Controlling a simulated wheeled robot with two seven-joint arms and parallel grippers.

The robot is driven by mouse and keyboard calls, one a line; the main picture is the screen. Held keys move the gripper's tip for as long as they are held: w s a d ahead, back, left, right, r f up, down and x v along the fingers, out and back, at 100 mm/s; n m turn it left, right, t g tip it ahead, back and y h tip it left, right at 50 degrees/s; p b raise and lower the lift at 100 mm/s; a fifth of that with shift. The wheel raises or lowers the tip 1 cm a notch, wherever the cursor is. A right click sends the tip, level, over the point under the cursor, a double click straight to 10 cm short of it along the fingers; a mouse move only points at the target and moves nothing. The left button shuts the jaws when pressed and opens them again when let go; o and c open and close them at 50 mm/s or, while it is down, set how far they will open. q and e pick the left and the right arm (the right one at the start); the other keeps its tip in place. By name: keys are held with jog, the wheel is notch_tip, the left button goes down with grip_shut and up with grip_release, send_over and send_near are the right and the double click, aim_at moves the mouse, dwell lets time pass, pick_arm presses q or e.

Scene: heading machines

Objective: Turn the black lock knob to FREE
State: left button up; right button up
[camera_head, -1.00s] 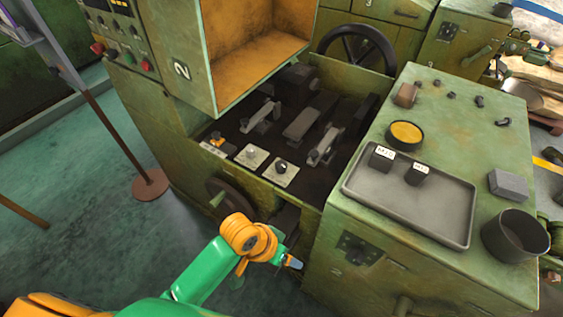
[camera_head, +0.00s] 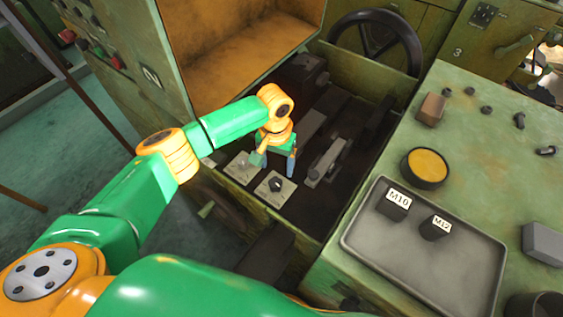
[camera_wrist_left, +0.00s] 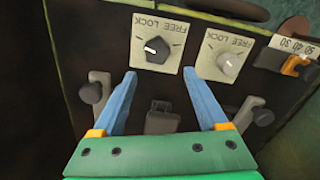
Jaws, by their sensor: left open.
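The black lock knob (camera_head: 276,185) sits on a pale square plate at the front of the machine bed. In the left wrist view the black knob (camera_wrist_left: 156,50) is at the upper middle, on a plate marked FREE and LOCK that appears upside down; its white mark points left in that picture. Beside it is a plate with a light grey knob (camera_wrist_left: 227,65). My left gripper (camera_head: 274,164) is above and just behind the plates. In the wrist view its blue fingers (camera_wrist_left: 166,88) are spread wide, empty and apart from the knob. My right gripper is out of view.
An open orange-lined cabinet (camera_head: 240,60) stands behind my left arm. To the right, a green top holds a grey tray (camera_head: 420,268) with M10 and M12 blocks, and a yellow-topped round tin (camera_head: 427,166). Levers (camera_wrist_left: 253,112) stand near the fingers.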

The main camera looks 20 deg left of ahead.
aim_at(275, 182)
pick_arm(q)
jog(key=s+f, duration=0.1)
jog(key=f, duration=0.1)
jog(key=s+f, duration=0.1)
jog(key=f, duration=0.1)
jog(key=shift+s+d+f, duration=0.1)
jog(key=shift+s, duration=0.25)
jog(key=shift+f+b, duration=0.3)
jog(key=shift+f, duration=0.1)
jog(key=shift+w+f, duration=0.35)
jog(key=shift+w, duration=0.15)
jog(key=shift+s, duration=0.15)
jog(key=c, duration=0.7)
grip_shut()
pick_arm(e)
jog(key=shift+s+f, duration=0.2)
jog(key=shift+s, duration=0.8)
